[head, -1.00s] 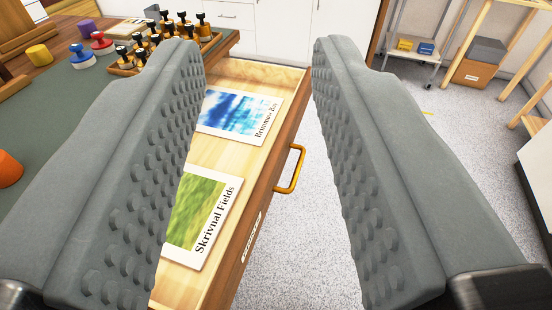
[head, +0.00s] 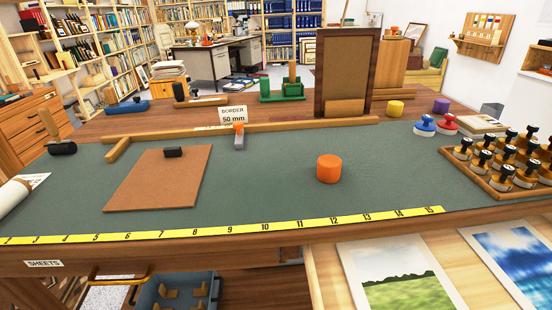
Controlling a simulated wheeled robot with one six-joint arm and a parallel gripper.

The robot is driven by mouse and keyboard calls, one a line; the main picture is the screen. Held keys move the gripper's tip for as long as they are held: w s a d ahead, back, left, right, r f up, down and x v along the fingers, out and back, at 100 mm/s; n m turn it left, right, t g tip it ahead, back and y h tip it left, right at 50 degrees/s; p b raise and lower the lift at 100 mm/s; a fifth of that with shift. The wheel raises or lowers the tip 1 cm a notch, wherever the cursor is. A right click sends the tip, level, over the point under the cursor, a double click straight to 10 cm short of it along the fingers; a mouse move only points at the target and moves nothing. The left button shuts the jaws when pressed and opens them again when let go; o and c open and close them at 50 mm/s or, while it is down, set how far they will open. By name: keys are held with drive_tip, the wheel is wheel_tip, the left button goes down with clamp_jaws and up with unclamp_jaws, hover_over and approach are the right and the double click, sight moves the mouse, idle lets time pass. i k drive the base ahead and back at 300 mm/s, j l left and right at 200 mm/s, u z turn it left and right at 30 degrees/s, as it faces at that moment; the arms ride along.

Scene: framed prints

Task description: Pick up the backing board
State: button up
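A flat brown board (head: 145,188), which looks like the backing board, lies on the left part of the green work mat (head: 265,195). A small black block (head: 173,152) rests near its far edge. An upright dark wooden frame (head: 347,75) with a brown panel inside stands at the back of the bench. My gripper is not in view now.
An orange cylinder (head: 329,168) stands on the mat, right of the board. A yellow ruler strip (head: 230,229) runs along the front edge. A stamp tray (head: 510,165) is at the right. An open drawer (head: 455,265) holding prints sticks out at front right.

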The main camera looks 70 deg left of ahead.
sight(170, 178)
drive_tip(key=j+u, duration=0.2)
drive_tip(key=u, duration=2.1)
